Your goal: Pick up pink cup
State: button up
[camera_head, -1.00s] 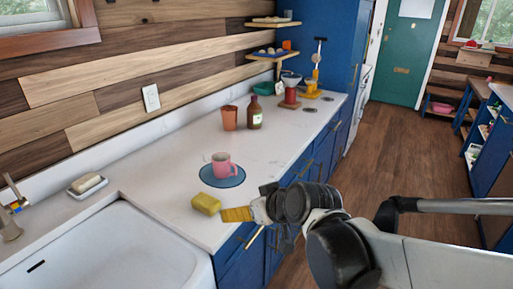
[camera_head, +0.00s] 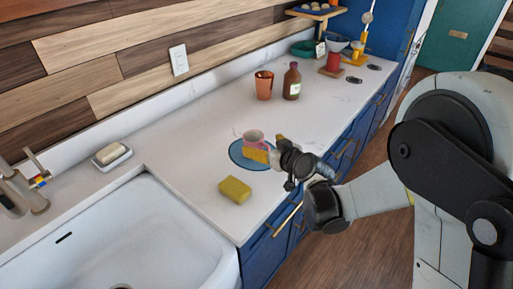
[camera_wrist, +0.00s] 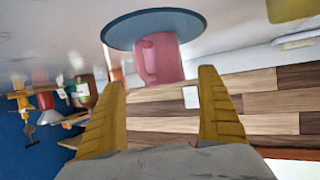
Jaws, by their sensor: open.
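The pink cup (camera_head: 253,137) stands upright on a round blue plate (camera_head: 238,158) on the white counter. My gripper (camera_head: 266,148) is beside the cup on its front right side, and its yellow fingers hide the cup's lower part. In the wrist view, which looks upside down, the pink cup (camera_wrist: 160,60) shows in the gap between my two open yellow fingers (camera_wrist: 163,80). The cup lies ahead of the fingertips in that view. I cannot tell whether a finger touches it. The blue plate also shows there (camera_wrist: 120,32).
A yellow sponge (camera_head: 235,190) lies on the counter in front of the plate. An orange cup (camera_head: 264,86) and a brown bottle (camera_head: 292,82) stand behind. The white sink (camera_head: 120,235) is at left, with a soap dish (camera_head: 112,157) behind it.

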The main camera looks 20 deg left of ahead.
aim_at(258, 143)
jog(key=b+x, duration=0.1)
jog(key=x, duration=0.1)
jog(key=b+x, duration=0.1)
jog(key=x, duration=0.2)
jog(key=shift+a+f, duration=0.15)
jog(key=shift+a, duration=0.25)
jog(key=shift+s+d, duration=0.1)
jog(key=shift+c, duration=0.3)
jog(key=c, duration=1.4)
